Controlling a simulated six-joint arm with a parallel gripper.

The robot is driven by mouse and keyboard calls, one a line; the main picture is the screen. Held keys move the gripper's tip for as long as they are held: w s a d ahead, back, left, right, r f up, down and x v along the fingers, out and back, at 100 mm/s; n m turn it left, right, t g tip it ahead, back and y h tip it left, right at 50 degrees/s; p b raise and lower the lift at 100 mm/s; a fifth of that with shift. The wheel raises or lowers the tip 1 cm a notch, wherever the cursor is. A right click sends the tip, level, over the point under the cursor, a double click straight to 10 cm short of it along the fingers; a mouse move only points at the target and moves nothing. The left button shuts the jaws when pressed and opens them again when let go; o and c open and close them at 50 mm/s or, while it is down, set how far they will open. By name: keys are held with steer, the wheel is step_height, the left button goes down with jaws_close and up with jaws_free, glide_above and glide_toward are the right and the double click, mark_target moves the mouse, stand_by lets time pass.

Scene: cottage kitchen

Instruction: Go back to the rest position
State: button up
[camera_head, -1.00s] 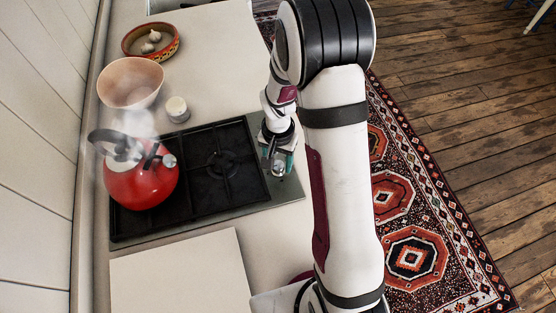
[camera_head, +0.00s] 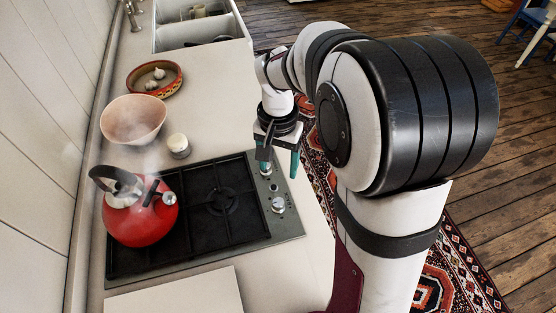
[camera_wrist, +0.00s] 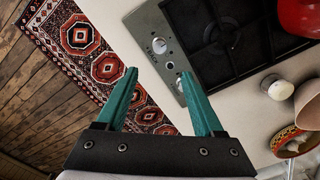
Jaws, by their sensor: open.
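My gripper (camera_head: 279,160) is open and empty, above the right edge of the cooktop near its knobs in the head view. In the wrist view its two green fingers (camera_wrist: 160,90) are spread apart with nothing between them. A red kettle (camera_head: 140,218) with a black handle stands on the left part of the black cooktop (camera_head: 262,225), steaming. Part of the kettle shows at the top right of the wrist view (camera_wrist: 302,17). Two control knobs (camera_head: 278,205) show at the cooktop's right edge.
A pink bowl (camera_head: 133,120), a small lidded jar (camera_head: 178,146) and a patterned dish (camera_head: 175,85) with garlic stand behind the cooktop. A sink (camera_head: 215,33) lies farther back. A pale board (camera_head: 185,295) lies in front. A patterned rug (camera_head: 440,285) covers the wooden floor at right.

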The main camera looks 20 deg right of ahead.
steer(key=shift+r, duration=0.4)
steer(key=s+a+r+n+y, duration=0.1)
steer(key=s+a, duration=0.1)
steer(key=s, duration=0.9)
steer(key=s+a+r, duration=0.2)
steer(key=s+a, duration=0.1)
steer(key=s, duration=0.8)
steer(key=shift+r+n+y, duration=0.3)
steer(key=shift+n+y, duration=0.1)
steer(key=shift+s+a, duration=0.1)
